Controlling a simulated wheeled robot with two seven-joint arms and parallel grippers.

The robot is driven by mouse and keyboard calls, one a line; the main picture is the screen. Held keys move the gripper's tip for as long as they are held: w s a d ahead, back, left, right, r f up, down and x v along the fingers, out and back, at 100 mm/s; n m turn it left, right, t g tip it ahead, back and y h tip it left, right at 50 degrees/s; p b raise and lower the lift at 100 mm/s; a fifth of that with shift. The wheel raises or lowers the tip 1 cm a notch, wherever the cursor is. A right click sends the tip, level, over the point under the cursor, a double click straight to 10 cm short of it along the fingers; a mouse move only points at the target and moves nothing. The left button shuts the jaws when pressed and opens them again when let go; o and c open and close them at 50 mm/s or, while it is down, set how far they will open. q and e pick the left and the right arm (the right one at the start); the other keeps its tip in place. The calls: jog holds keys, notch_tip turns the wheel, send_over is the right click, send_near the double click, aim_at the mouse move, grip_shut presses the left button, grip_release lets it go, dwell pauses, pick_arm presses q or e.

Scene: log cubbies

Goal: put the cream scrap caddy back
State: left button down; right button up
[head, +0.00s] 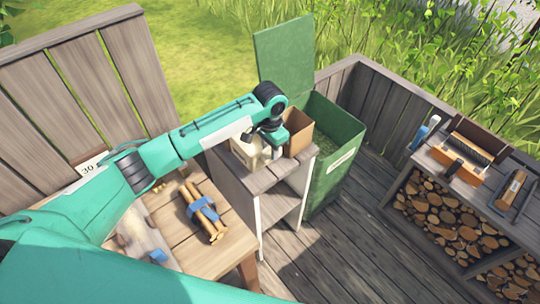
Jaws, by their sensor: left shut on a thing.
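My left arm reaches in from the left, and its gripper (268,147) points down over the top of a narrow grey wooden cabinet (262,183). The gripper is shut on the cream scrap caddy (246,152), which is at the cabinet's top near its back left. The wrist and fingers hide part of the caddy. I cannot tell whether its base touches the cabinet top. My right gripper is out of view.
A brown open box (298,127) stands close right of the caddy. Behind is a green bin (338,150) with its lid up. A wooden table (168,218) holds strapped sticks (203,212). A bench over log cubbies (445,215) stands right; the deck between is clear.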

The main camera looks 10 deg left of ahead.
pick_arm(q)
notch_tip(320, 180, down, 4)
jog(key=shift+f+p, duration=0.2)
jog(key=shift+p, duration=0.2)
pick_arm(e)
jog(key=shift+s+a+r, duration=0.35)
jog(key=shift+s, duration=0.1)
pick_arm(q)
jog(key=c, duration=1.1)
grip_release()
jog(key=shift+f, duration=0.1)
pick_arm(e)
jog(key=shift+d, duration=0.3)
